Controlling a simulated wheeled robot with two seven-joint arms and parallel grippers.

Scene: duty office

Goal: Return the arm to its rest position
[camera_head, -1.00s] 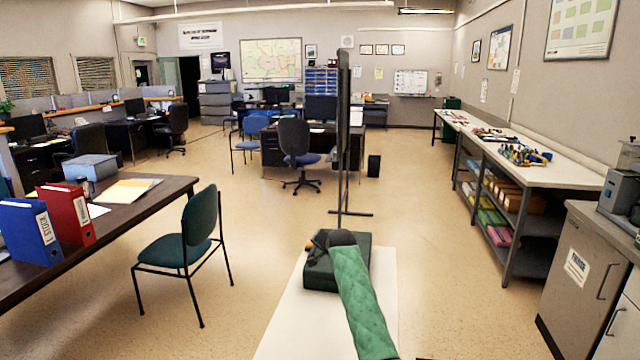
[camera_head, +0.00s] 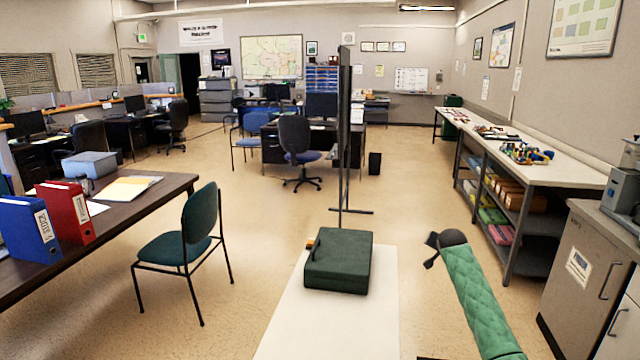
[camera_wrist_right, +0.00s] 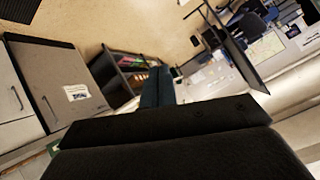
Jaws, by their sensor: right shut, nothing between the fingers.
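My right arm, in a green quilted sleeve, comes in from the lower right in the head view. Its black right gripper (camera_head: 434,250) is in the air to the right of a dark green case (camera_head: 338,262), apart from it. The right gripper is shut and empty. The case is closed and lies flat on a white surface (camera_head: 320,322). In the right wrist view, dark gripper parts (camera_wrist_right: 170,125) fill the lower middle. My left gripper is not in view.
A grey cabinet (camera_head: 585,275) and a long bench (camera_head: 525,165) with shelves stand at the right. A green chair (camera_head: 185,245) and a desk with red (camera_head: 68,215) and blue binders (camera_head: 30,230) are at the left. Floor between case and bench is clear.

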